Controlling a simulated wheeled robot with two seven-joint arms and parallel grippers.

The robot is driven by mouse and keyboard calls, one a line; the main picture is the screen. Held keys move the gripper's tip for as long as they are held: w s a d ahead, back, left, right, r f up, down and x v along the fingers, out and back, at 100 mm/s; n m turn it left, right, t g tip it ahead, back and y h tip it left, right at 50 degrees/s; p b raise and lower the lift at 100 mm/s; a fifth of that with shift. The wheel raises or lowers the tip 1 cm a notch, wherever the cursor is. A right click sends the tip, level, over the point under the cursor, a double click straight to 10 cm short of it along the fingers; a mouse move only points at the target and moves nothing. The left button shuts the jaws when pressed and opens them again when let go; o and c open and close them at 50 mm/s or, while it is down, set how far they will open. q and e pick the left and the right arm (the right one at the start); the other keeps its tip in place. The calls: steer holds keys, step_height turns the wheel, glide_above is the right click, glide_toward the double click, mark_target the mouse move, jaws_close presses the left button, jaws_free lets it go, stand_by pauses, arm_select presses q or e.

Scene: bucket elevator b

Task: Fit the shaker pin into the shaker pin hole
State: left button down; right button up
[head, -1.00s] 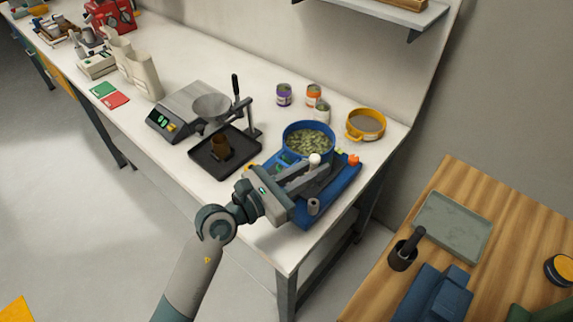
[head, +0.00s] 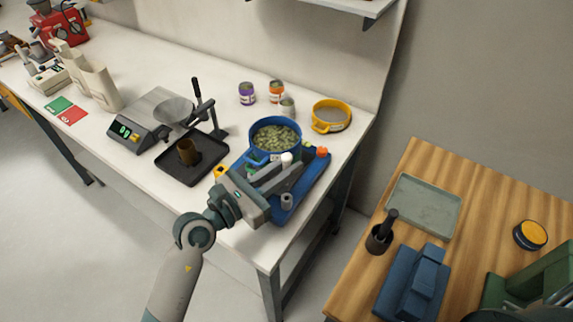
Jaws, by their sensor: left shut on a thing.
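My left gripper (head: 284,172) reaches over the blue tray at the near right end of the white bench. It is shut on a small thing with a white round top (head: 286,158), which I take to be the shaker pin. The fingers hide most of its shaft. A blue round pot (head: 275,133) full of green pieces stands just behind the fingertips. The shaker pin hole cannot be made out; the gripper covers part of the tray. My right gripper is not in view.
The blue tray (head: 312,188) also bears a grey cylinder (head: 287,201) and an orange knob (head: 322,152). A yellow-rimmed sieve (head: 331,116) and several small jars stand behind. A black tray (head: 172,169) and scale (head: 133,130) lie left. A wooden table (head: 388,164) stands right.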

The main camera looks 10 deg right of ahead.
arm_select(q)
steer(key=shift+f+b, duration=1.4)
steer(key=shift+f, duration=0.8)
steer(key=shift+p, duration=0.35)
stand_by(0.6)
steer(key=shift+f, duration=0.3)
stand_by(0.4)
steer(key=shift+f+b, duration=0.8)
steer(key=shift+f, duration=0.15)
steer(key=shift+f+b, duration=0.85)
steer(key=shift+f, duration=0.25)
